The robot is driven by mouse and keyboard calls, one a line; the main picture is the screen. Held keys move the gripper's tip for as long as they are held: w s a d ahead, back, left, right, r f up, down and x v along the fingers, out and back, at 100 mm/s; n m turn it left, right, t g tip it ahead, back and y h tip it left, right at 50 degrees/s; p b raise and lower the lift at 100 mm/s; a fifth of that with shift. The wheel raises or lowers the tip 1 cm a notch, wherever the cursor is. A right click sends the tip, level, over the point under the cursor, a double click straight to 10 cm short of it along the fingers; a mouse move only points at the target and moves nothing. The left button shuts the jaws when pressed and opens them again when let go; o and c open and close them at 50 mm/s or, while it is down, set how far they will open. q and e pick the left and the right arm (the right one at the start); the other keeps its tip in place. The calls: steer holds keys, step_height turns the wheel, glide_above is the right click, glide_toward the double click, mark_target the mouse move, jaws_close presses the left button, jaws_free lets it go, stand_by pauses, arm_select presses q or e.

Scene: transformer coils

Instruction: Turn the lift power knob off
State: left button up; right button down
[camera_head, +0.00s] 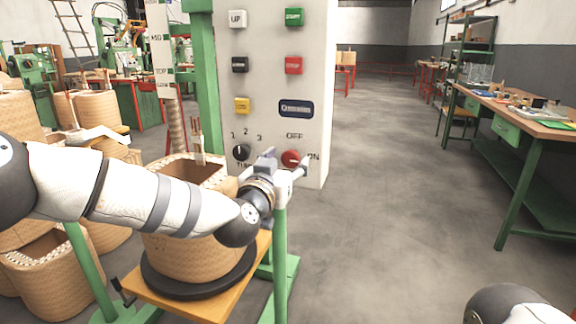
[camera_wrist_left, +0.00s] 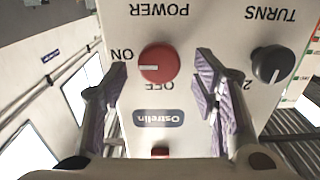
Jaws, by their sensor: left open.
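The red round power knob (camera_head: 290,158) is on the light grey control panel (camera_head: 262,60), low and to the right, with OFF printed above it and ON to its right. In the left wrist view, which is upside down, the knob (camera_wrist_left: 159,63) shows its white mark pointing at the word ON. My left gripper (camera_head: 285,163) is open in front of the panel. In the wrist view its two fingers (camera_wrist_left: 161,80) are apart, one on each side of the knob, and nothing is between them but the knob behind. Contact is not visible. My right gripper is out of view.
A dark turns knob (camera_head: 241,152) is left of the power knob. Several push buttons are above, including a red one (camera_head: 294,65). A wound coil (camera_head: 190,245) stands on a wooden board below my left arm. Open floor lies right of the panel, before a workbench (camera_head: 530,118).

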arm_select(q)
steer(key=shift+w+d, duration=0.15)
steer(key=shift+w, duration=0.25)
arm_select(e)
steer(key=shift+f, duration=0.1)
arm_select(q)
steer(key=c, duration=1.2)
steer(key=shift+o, duration=0.2)
